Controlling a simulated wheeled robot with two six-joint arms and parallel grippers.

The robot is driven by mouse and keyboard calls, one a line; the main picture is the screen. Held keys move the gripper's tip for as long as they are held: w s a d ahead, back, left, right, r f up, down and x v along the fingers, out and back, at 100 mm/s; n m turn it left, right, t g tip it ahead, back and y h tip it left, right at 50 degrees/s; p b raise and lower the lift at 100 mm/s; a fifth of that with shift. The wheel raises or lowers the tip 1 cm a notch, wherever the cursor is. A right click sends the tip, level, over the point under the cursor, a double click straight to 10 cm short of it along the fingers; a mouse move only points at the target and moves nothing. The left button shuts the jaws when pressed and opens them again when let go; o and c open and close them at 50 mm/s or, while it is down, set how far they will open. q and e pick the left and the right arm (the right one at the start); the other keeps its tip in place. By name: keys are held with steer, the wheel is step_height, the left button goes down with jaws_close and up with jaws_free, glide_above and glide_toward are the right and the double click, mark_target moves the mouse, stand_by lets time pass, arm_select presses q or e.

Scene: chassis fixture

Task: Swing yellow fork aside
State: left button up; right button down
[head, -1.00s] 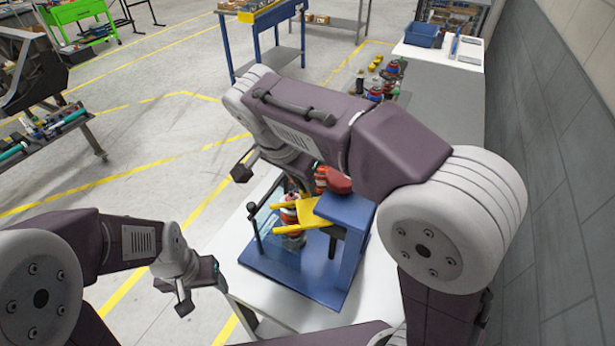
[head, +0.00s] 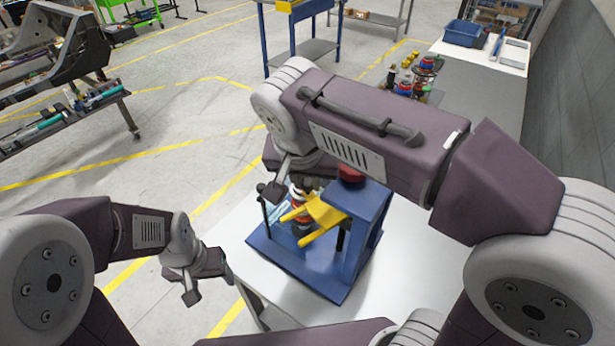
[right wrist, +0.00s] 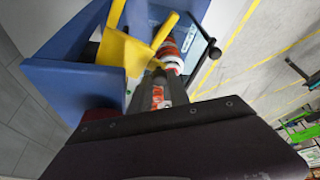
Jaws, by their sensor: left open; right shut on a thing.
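The yellow fork (head: 318,215) sits against the blue fixture (head: 300,273), its two prongs pointing left in the head view. The right wrist view shows its plate and prongs close up (right wrist: 125,52). An orange-and-white striped column (right wrist: 172,52) stands next to the fork. My right gripper (right wrist: 157,78) is shut, its dark fingertips at the fork's plate edge; the exact contact is partly hidden. In the head view my right arm covers much of that hand. My left gripper (head: 205,285) is open and empty, left of the fixture.
A thin post with a dark knob (head: 262,188) stands at the fixture's left edge. A red rounded part (head: 350,173) is on top near my right arm. The white table (head: 385,300) is clear in front. A blue bin (head: 466,33) stands far right.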

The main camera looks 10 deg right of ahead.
stand_by(0.4)
steer(key=c, duration=1.2)
jaws_free()
steer(key=shift+c, duration=0.2)
